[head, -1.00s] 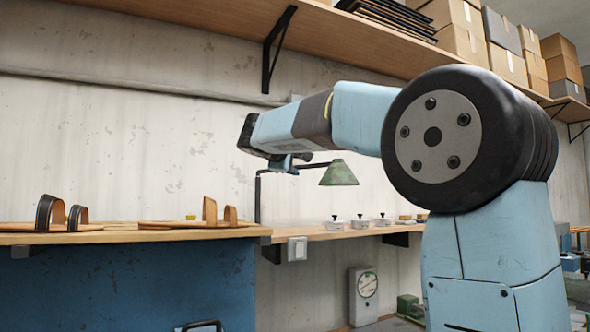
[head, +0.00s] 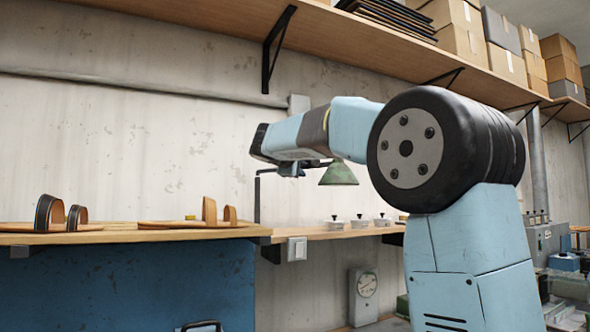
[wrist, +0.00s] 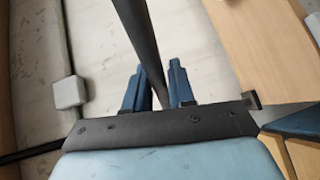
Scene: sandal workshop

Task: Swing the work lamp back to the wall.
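The work lamp has a green cone shade (head: 338,174) on a thin dark arm, with a dark post (head: 257,200) at the left end of the narrow wall shelf. The shade hangs over that shelf. My gripper (head: 290,172) is at the lamp's arm, between post and shade. In the wrist view, the dark lamp arm (wrist: 138,35) runs between the two blue fingers of my gripper (wrist: 157,72). The fingers are close together, one on each side of the bar, and look shut on it. My wrist hides part of the arm.
The narrow shelf (head: 320,234) holds several small pots. A workbench (head: 130,236) with sandals (head: 60,214) stands at left. A long high shelf (head: 230,22) with a bracket runs above. A dial box (head: 363,295) stands below. The bare wall behind the lamp is clear.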

